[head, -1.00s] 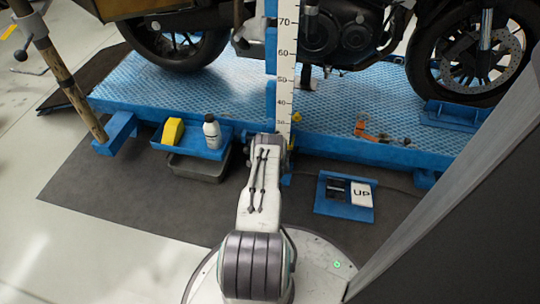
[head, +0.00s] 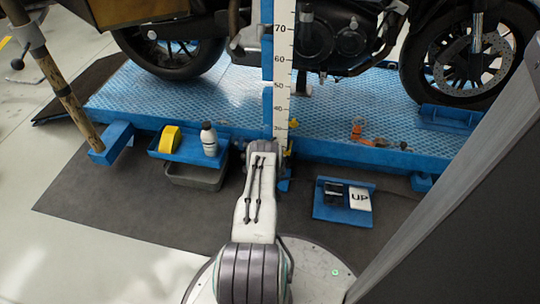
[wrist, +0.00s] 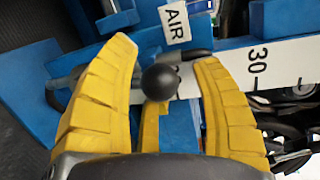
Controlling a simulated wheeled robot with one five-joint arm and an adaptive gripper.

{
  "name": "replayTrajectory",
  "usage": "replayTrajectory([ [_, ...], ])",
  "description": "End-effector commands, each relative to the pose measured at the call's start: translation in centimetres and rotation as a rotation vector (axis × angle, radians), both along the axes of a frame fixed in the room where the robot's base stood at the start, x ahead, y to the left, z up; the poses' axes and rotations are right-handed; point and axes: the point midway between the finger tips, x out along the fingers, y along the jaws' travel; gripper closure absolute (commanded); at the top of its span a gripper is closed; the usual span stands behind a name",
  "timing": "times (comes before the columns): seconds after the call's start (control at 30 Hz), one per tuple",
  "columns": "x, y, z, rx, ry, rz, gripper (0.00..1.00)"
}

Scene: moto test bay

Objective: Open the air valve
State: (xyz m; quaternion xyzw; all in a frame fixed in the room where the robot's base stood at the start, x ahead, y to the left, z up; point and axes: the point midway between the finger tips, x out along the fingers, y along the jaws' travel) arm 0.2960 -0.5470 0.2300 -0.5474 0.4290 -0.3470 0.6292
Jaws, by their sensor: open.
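In the wrist view, a round black knob (wrist: 160,82) sits on a yellow lever (wrist: 150,127). A white label reading AIR (wrist: 174,22) is just above it, on blue metal. My gripper (wrist: 164,52) is open. Its two yellow fingers stand to the left and right of the knob, with a visible gap on each side in the picture. I cannot tell the depth between fingers and knob. In the head view, my arm covers the valve and the gripper fingers.
A white scale (head: 282,80) stands behind my arm and shows the number 30 nearby. A blue tray (head: 165,153) with a yellow item and a white bottle (head: 209,140) is to the left. A blue panel with an UP sign (head: 360,198) is to the right. A motorcycle stands on the lift platform (head: 190,100).

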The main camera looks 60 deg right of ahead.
Motion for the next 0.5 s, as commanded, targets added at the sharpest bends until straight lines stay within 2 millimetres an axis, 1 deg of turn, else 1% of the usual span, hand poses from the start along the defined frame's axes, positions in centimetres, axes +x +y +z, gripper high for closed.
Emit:
replayTrajectory([
  [0.3,-0.2,0.3,0.0,0.002,0.001,0.000,0.41],
  [0.5,-0.8,1.8,0.2,0.004,0.002,0.000,0.41],
])
